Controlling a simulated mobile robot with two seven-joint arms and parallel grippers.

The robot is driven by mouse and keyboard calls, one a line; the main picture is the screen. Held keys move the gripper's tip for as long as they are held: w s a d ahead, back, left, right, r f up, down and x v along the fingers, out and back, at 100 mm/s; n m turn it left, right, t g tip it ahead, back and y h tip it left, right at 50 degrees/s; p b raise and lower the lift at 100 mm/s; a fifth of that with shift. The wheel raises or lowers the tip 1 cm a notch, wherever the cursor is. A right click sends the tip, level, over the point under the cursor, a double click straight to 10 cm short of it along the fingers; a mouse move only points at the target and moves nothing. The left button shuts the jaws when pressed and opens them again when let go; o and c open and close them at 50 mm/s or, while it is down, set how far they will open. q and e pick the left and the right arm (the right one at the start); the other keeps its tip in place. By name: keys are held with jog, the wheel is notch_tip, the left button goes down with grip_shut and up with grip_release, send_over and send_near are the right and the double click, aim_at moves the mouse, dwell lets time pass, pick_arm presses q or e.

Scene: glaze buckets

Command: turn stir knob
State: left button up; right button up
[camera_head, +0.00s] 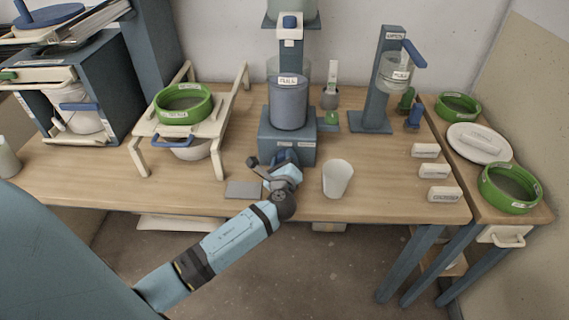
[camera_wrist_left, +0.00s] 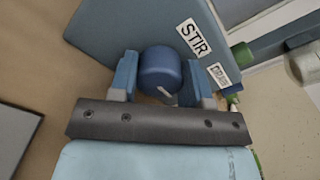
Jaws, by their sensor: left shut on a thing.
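The stir knob (camera_wrist_left: 160,72) is a round blue knob with a white mark, on the front of a blue base beside a label reading STIR. In the left wrist view it sits between the two fingers of my left gripper (camera_wrist_left: 164,78), which is shut on it. In the head view my left gripper (camera_head: 278,168) reaches the front of the blue stirring stand (camera_head: 268,150) and mostly hides the knob. A grey bucket labelled FULL (camera_head: 289,105) stands on the stand. My right gripper does not show.
A white cup (camera_head: 337,179) stands close to the right of my left gripper, and a flat grey plate (camera_head: 243,190) lies to its left. White labelled blocks (camera_head: 433,171) lie further right. A white rack with a green sieve (camera_head: 184,104) stands to the left.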

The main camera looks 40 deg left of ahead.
pick_arm(q)
jog(key=shift+f+n+b, duration=0.15)
jog(key=shift+n+b, duration=0.35)
jog(key=shift+n, duration=0.5)
jog(key=n+b, duration=0.3)
jog(key=n, duration=0.1)
jog(key=shift+n, duration=0.3)
jog(key=shift+n+h+b, duration=0.3)
jog(key=shift+n, duration=0.5)
jog(key=shift+b, duration=0.35)
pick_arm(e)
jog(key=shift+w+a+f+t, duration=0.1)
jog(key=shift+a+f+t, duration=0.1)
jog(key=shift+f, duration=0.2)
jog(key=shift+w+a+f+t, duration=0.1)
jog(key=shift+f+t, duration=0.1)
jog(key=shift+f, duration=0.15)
pick_arm(q)
jog(key=shift+n, duration=0.3)
jog(key=o, duration=0.9)
